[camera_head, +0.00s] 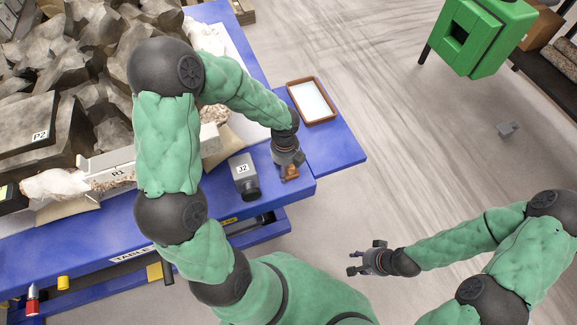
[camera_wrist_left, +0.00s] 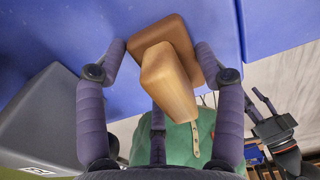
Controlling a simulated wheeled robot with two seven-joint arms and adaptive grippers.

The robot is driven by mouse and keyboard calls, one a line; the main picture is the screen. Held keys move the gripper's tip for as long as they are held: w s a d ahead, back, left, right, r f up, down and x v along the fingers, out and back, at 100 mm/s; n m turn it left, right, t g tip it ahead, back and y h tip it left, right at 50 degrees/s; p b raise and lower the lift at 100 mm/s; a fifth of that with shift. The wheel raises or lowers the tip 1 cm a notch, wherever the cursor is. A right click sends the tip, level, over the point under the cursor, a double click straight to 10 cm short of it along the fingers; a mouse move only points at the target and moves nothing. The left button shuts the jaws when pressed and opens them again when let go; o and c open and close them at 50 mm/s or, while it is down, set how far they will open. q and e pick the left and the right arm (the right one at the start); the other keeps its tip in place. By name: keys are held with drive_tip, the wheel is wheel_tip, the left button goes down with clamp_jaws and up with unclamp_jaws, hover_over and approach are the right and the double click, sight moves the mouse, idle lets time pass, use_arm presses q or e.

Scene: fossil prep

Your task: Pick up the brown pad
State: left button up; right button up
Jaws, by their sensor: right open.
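The brown pad (camera_wrist_left: 150,38) lies on the blue table, with a paler wooden block (camera_wrist_left: 168,85) on it like a handle. In the head view the brown pad (camera_head: 290,173) shows only partly, near the table's front edge below my left gripper (camera_head: 287,163). In the wrist view my left gripper's fingers (camera_wrist_left: 160,55) are spread on either side of the pad and block. A gap shows on the left; whether the right finger touches the pad's edge is unclear. My right gripper (camera_head: 362,262) is open and empty, off the table's front. It also shows in the wrist view (camera_wrist_left: 264,108).
A grey box marked J2 (camera_head: 243,176) stands just left of the left gripper. A brown-rimmed tray (camera_head: 322,120) with a pale inside lies behind it on the blue table (camera_head: 335,150). Rocks (camera_head: 70,60) fill the left. A green machine (camera_head: 478,38) stands at the back right.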

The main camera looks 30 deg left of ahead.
idle(0.3)
use_arm(q)
drive_tip(key=shift+r+p, duration=0.75)
drive_tip(key=shift+r, duration=0.15)
drive_tip(key=s+d+r+p, duration=0.6)
drive_tip(key=s+d+r, duration=0.2)
drive_tip(key=d+r, duration=0.3)
drive_tip(key=shift+s+p, duration=0.4)
drive_tip(key=shift+r, duration=0.1)
